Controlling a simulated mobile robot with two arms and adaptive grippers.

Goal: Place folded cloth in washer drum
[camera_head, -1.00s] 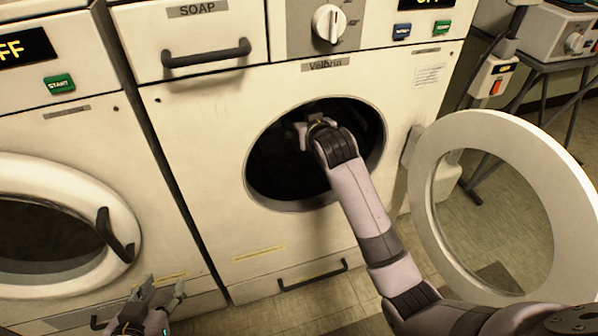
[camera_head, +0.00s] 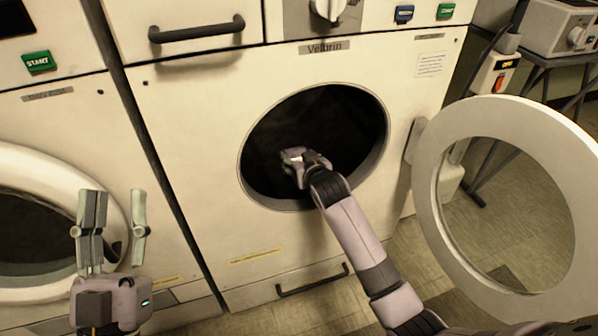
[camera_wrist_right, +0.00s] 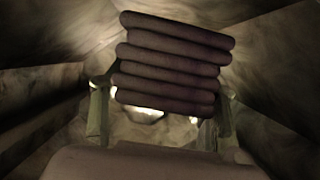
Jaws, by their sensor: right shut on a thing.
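The folded cloth (camera_wrist_right: 170,62) shows in the right wrist view as a dark stack of rounded folds between the two fingers of my right gripper (camera_wrist_right: 160,110). The drum's metal wall (camera_wrist_right: 50,40) surrounds it there. In the head view my right gripper (camera_head: 292,165) reaches through the round opening of the middle washer (camera_head: 190,150) into the dark drum (camera_head: 335,115); the cloth is not visible there. My left gripper (camera_head: 112,225) is open and empty, its fingers pointing up in front of the left washer.
The open round door (camera_head: 432,190) stands to the right of the opening. The left washer's door (camera_head: 105,180) is shut behind my left gripper. A drawer handle (camera_head: 197,30) sticks out above. A stand with a device (camera_head: 565,30) is at the back right.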

